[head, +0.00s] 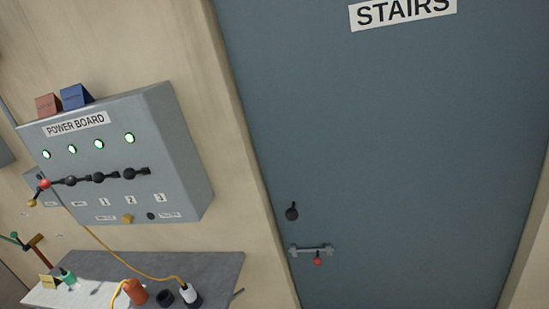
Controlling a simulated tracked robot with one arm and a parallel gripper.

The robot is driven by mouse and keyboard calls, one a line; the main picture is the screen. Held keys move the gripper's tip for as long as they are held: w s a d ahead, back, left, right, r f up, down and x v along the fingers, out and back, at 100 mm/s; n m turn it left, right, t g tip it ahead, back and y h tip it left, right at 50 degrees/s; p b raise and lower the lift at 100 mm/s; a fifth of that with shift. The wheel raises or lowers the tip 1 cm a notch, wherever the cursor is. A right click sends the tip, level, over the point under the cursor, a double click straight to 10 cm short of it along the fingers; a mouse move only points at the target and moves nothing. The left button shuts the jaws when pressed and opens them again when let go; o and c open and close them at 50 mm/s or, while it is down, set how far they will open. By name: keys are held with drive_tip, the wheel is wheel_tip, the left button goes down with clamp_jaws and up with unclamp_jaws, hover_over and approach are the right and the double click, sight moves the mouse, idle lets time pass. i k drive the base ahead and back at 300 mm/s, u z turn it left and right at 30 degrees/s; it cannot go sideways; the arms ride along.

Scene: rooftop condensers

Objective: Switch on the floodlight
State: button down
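A grey power board (185,150) hangs on the wall at left, tilted in the picture. Its label reads "POWER BOARD". Several round lamps (98,144) on it glow green. Below them is a row of levers: one with a red knob (44,184) at left, then black ones (98,177) above labels 1, 2 and 3. Under the numbers are a brass-coloured knob (128,219) and a dark round button (151,216), with labels too small to read. I see no floodlight. My gripper is not in view.
A blue-grey door (390,150) marked "STAIRS" fills the right, with a dark knob (292,212) and a bolt (312,250). Below the board, a grey ledge (215,264) holds an orange cylinder (136,291) and a white one (189,294); a yellow cord (130,264) runs there.

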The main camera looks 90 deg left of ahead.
sight(32, 204)
drive_tip(key=k, duration=2.8)
drive_tip(key=u, duration=2.35)
drive_tip(key=i, duration=1.05)
